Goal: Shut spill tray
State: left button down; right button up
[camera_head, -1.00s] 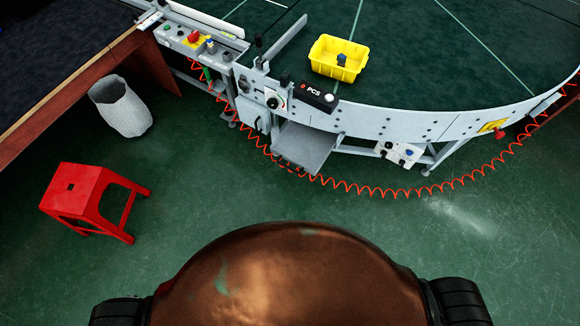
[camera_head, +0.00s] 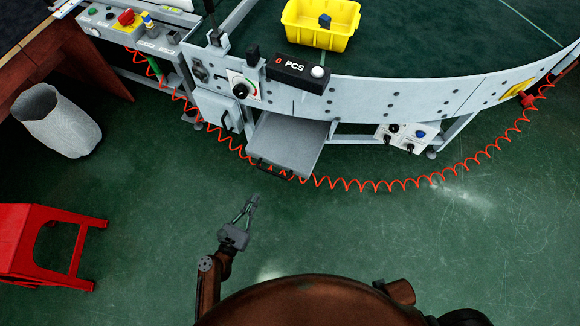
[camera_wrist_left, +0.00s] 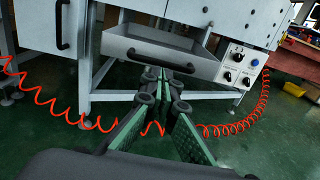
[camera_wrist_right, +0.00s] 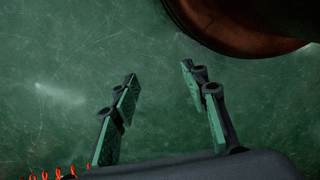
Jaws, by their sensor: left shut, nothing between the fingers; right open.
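The spill tray (camera_head: 288,143) is a grey metal drawer pulled out from under the conveyor's curved front, with a dark handle on its front edge. It also shows in the left wrist view (camera_wrist_left: 150,66), with its handle facing me. My left gripper (camera_head: 252,199) is shut and empty, in front of and below the tray's front edge, apart from it. Its fingertips (camera_wrist_left: 163,75) overlap the tray front's lower edge in the left wrist view. My right gripper (camera_wrist_right: 158,80) is open and empty over bare floor; it does not show in the head view.
An orange coiled hose (camera_head: 375,186) hangs in a loop below and around the tray. A control box (camera_head: 402,138) is right of the tray. A yellow bin (camera_head: 320,38) stands on the conveyor. A red stool (camera_head: 40,243) and grey waste bin (camera_head: 60,120) are at left. Floor ahead is clear.

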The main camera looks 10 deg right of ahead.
pick_arm(q)
jog(key=b, duration=0.1)
send_near(274, 162)
jog(key=x, duration=0.3)
jog(key=shift+r+b+x, duration=0.25)
jog(key=shift+b+x, duration=0.15)
jog(key=shift+x, duration=0.85)
jog(key=shift+w+d, duration=0.4)
jog(key=shift+w, duration=0.1)
pick_arm(e)
jog(key=shift+w+a+r+t, duration=0.15)
jog(key=shift+w+a+r, duration=0.1)
jog(key=shift+r, duration=0.35)
jog(key=shift+w+a+r+t, duration=0.1)
jog(key=shift+w+a+r, duration=0.1)
jog(key=shift+r, duration=0.35)
jog(key=shift+w+a+r+t, duration=0.15)
jog(key=shift+w+a+r, duration=0.1)
jog(key=shift+r, duration=0.35)
